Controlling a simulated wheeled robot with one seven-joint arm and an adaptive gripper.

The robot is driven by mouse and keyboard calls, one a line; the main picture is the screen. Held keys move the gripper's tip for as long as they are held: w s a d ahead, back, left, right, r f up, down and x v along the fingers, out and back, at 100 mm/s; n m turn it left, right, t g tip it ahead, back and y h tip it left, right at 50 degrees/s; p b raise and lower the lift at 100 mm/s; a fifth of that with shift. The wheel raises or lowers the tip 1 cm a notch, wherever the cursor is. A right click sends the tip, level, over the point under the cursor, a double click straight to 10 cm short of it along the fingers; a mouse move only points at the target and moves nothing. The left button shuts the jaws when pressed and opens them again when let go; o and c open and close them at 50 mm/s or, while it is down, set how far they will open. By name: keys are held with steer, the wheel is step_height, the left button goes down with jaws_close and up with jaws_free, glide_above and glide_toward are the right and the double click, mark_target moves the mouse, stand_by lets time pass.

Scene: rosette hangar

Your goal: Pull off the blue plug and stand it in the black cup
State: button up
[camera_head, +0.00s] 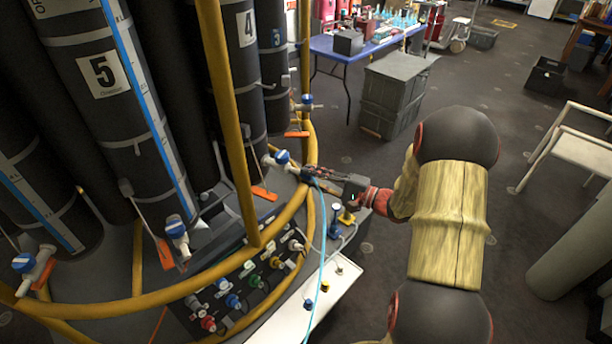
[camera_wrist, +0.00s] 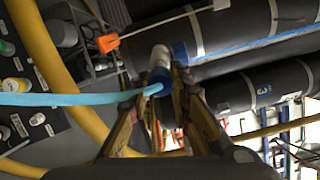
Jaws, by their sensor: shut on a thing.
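My gripper (camera_head: 312,176) reaches from the right to the yellow-railed rack of dark cylinders. In the wrist view its fingers (camera_wrist: 172,105) are closed around the blue plug (camera_wrist: 158,78). A pale blue hose (camera_wrist: 70,98) runs from the plug to the left; in the head view the hose (camera_head: 319,240) hangs down past the white shelf. A whitish fitting (camera_wrist: 160,54) lies right at the plug's far end; I cannot tell whether they are joined. In the head view the fingers hide most of the plug. I cannot make out the black cup for certain.
A yellow rail (camera_head: 311,215) curves close by my gripper. Below is a panel of coloured connectors (camera_head: 232,300) and a white shelf (camera_head: 300,318) with small blue and yellow pieces. Blue-handled valves (camera_head: 282,157) with orange tags stand nearby. Grey crates (camera_head: 388,110) stand behind.

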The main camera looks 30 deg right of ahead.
jaws_close()
steer(key=shift+s+d, duration=0.1)
steer(key=shift+d, duration=0.05)
steer(key=shift+b+v, duration=0.4)
steer(key=shift+v, duration=2.35)
steer(key=shift+s, duration=0.1)
